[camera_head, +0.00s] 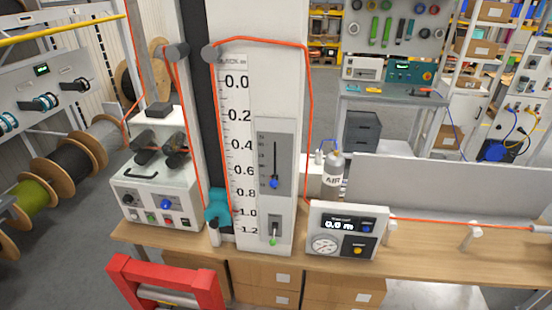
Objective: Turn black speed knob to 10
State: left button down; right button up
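A white control box (156,188) stands at the left end of the wooden bench. Its front panel carries a small black knob (128,199) on the left and a blue knob (165,204) to its right. Small coloured buttons sit below the knobs. The scale marks and pointer of the black knob are too small to read, so its setting cannot be told. Neither of my grippers shows in the head view, and nothing touches the knobs.
A tall white column (278,98) with a number scale rises right of the box. A display unit (346,232) reading 0.0 m stands farther right. A red frame (126,287) stands in front of the bench. Cable reels (70,155) are at the left.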

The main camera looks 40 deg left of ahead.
aim_at(128, 199)
jog(key=u, duration=2.45)
